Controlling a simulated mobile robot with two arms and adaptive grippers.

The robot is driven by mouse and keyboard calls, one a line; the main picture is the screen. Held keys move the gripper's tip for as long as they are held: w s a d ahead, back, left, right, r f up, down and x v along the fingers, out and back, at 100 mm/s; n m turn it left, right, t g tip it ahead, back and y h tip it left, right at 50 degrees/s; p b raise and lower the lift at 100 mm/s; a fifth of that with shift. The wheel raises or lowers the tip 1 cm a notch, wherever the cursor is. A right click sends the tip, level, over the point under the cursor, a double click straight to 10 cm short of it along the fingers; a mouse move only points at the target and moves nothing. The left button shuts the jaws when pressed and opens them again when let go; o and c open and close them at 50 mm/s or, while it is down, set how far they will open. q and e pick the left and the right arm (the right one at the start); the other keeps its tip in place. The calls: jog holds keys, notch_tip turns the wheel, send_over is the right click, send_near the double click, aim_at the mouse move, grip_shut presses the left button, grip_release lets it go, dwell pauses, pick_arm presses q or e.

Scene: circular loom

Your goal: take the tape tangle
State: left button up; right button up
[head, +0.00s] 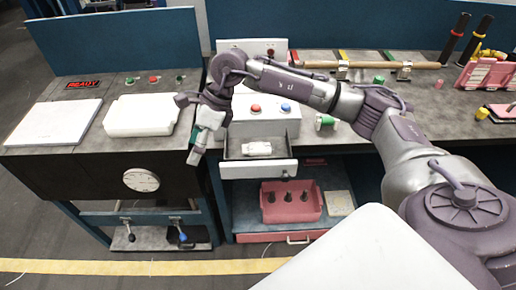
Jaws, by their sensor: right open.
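A small white bundle, which looks like the tape tangle (257,148), lies in an open grey drawer (258,169) below the control box. It is too small to make out single strands. My right gripper (195,153) is open and points down, to the left of the drawer and apart from the bundle. Nothing shows between its fingers. My left gripper is not in view.
A grey control box (264,118) with red and blue buttons stands behind the drawer. Below is a shelf with a pink bin (291,201). White panels (143,115) lie on the left bench.

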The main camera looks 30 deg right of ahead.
jog(key=w+d+r+m+h, duration=0.1)
jog(key=d+h, duration=0.2)
jog(key=d, duration=0.5)
jog(key=d+r+h, duration=0.2)
jog(key=d+h, duration=0.1)
jog(key=d, duration=0.5)
jog(key=p, duration=0.2)
send_over(255, 147)
jog(key=a, duration=0.1)
notch_tip(255, 147, down, 8)
jog(key=shift+w+r, duration=0.15)
jog(key=shift+r, duration=0.05)
jog(key=shift+f, duration=0.55)
jog(key=f+p, duration=0.1)
jog(key=f, duration=0.1)
jog(key=d+f+p, duration=0.1)
jog(key=f, duration=0.1)
jog(key=shift+s+f+p, duration=0.1)
jog(key=shift+s+p, duration=0.1)
jog(key=shift+p, duration=0.15)
jog(key=shift+f, duration=0.6)
jog(key=c, duration=1)
jog(key=shift+c, duration=0.2)
jog(key=shift+w+r, duration=0.1)
jog(key=shift+r, duration=0.05)
